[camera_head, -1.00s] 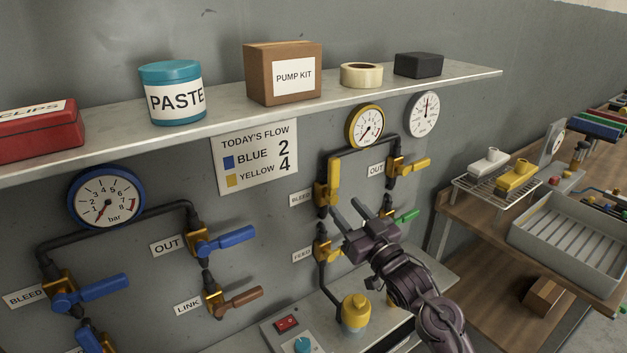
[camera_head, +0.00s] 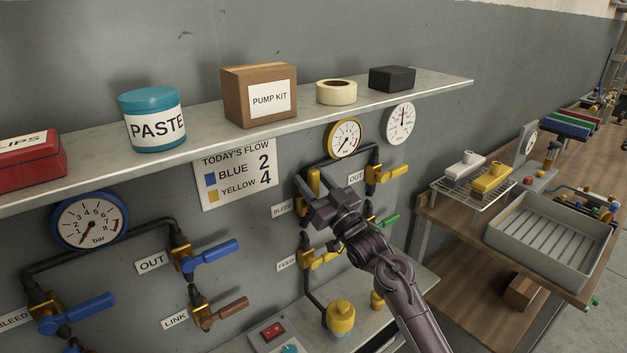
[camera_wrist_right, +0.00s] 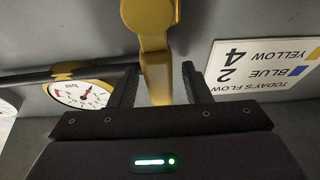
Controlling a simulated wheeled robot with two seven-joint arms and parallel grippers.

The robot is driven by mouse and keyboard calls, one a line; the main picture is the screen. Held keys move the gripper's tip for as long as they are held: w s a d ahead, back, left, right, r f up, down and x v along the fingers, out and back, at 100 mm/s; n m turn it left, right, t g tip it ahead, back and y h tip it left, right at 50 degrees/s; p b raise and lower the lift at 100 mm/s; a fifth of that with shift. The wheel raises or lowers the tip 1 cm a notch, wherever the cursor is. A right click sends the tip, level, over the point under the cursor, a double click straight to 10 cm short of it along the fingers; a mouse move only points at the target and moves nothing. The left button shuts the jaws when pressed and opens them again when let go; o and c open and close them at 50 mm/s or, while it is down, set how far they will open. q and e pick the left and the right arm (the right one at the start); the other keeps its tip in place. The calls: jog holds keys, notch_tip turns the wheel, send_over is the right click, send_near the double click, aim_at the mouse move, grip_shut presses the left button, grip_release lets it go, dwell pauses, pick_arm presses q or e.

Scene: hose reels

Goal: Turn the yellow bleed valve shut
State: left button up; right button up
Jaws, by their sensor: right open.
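The yellow bleed valve's handle (camera_head: 314,181) points up on the yellow circuit's left pipe, beside the BLEED label (camera_head: 283,208). My right gripper (camera_head: 308,190) is at this handle and hides the valve body in the head view. In the right wrist view the yellow handle (camera_wrist_right: 155,75) reaches down between the two dark fingers of my right gripper (camera_wrist_right: 158,82). The jaws are open, with a gap showing on both sides of the handle. My left gripper is in neither view.
The yellow-rimmed gauge (camera_head: 343,139) and black pipe are just above my right gripper. The yellow OUT valve (camera_head: 384,174), a green handle (camera_head: 390,221) and the yellow FEED valve (camera_head: 310,259) are close by. The shelf (camera_head: 220,135) juts out above.

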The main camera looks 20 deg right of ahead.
grip_shut()
